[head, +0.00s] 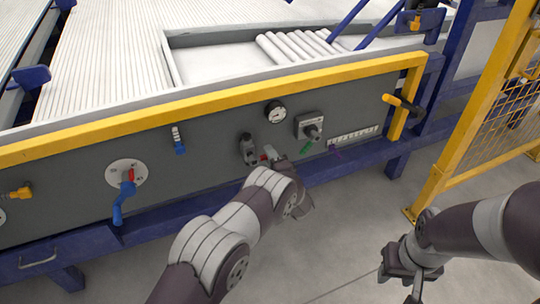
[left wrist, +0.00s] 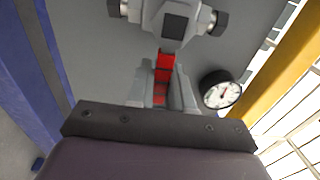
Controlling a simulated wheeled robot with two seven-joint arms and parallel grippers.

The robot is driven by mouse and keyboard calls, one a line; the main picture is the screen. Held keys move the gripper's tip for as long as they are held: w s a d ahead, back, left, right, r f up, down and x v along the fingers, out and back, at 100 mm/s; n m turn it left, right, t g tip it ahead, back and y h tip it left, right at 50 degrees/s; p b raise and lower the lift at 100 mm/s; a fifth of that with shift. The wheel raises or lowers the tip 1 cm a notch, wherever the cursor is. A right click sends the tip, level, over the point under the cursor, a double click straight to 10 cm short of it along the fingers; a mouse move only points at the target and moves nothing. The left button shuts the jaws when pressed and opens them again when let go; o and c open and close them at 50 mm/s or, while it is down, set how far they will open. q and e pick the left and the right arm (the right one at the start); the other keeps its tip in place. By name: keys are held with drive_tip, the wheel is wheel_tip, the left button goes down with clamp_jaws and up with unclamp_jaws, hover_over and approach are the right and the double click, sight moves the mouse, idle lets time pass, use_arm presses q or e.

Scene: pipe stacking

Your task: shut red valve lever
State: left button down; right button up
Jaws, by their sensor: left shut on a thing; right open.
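The red valve lever (left wrist: 163,66) extends from a grey valve body (left wrist: 176,22) with dark end fittings in the left wrist view. My left gripper (left wrist: 162,88) is shut on the lever, with one finger on each side of it. In the head view the valve (head: 248,147) sits on the dark grey panel, and only a bit of red lever (head: 264,157) shows beside my left gripper (head: 272,157). My wrist hides part of the lever. My right gripper (head: 412,288) is open and empty above the floor at the lower right, away from the panel.
A round gauge (head: 275,112) and a knob box (head: 310,125) sit right of the valve. A blue-handled selector (head: 123,200) is on the left. A yellow rail (head: 200,105) tops the panel. A yellow mesh fence (head: 475,120) stands at right. The floor in front is clear.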

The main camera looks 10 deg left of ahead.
use_arm(q)
drive_tip(key=shift+f, duration=0.15)
drive_tip(key=c, duration=1.1)
unclamp_jaws()
drive_tip(key=p+v, duration=0.3)
drive_tip(key=v, duration=1)
drive_tip(key=shift+w, duration=0.1)
